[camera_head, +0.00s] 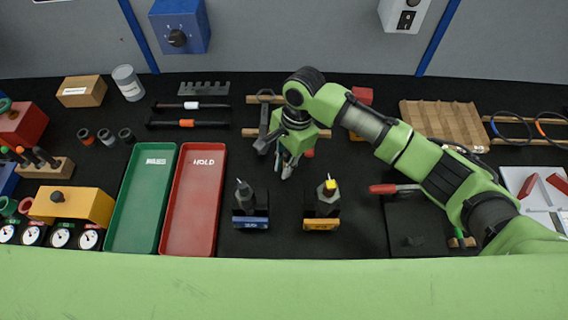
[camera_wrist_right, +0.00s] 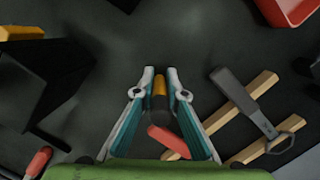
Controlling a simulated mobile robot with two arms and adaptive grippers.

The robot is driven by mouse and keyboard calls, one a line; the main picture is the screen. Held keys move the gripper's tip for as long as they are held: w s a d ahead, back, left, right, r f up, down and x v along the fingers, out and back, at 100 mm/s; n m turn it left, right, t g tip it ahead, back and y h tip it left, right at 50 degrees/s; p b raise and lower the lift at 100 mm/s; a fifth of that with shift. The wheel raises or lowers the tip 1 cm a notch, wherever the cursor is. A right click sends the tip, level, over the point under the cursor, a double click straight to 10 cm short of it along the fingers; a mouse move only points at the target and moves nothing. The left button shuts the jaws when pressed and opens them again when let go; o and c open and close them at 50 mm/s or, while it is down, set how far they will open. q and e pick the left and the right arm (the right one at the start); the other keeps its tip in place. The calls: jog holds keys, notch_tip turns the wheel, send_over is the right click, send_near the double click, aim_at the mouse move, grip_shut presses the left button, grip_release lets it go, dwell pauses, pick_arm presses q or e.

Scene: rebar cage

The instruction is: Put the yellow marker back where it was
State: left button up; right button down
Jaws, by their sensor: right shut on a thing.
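My right gripper (camera_head: 287,172) hangs over the mat in the middle of the bench, behind and between two dark stands. In the wrist view its fingers (camera_wrist_right: 160,73) are closed on a short dark cylinder with a yellow end (camera_wrist_right: 159,88), which looks like the yellow marker. A red piece (camera_wrist_right: 168,141) shows at its lower end; I cannot tell whether it belongs to it. The front-left stand (camera_head: 250,222) has a blue plate. The front-right stand (camera_head: 322,224) has an orange plate and a yellow-topped piece (camera_head: 330,187). My left gripper is not in view.
A green PASS tray (camera_head: 142,200) and a red HOLD tray (camera_head: 195,200) lie to the left. Wooden rails with a dark tool (camera_head: 264,125) lie behind the gripper. A red-handled tool (camera_head: 382,189) is to the right. Black mat is free between the HOLD tray and the gripper.

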jog(key=c, duration=2)
grip_release()
jog(key=shift+c, duration=0.2)
notch_tip(320, 180, up, 12)
jog(key=w+d+b, duration=0.1)
jog(key=b, duration=0.1)
jog(key=shift+w+d, duration=0.15)
jog(key=shift+d, duration=0.25)
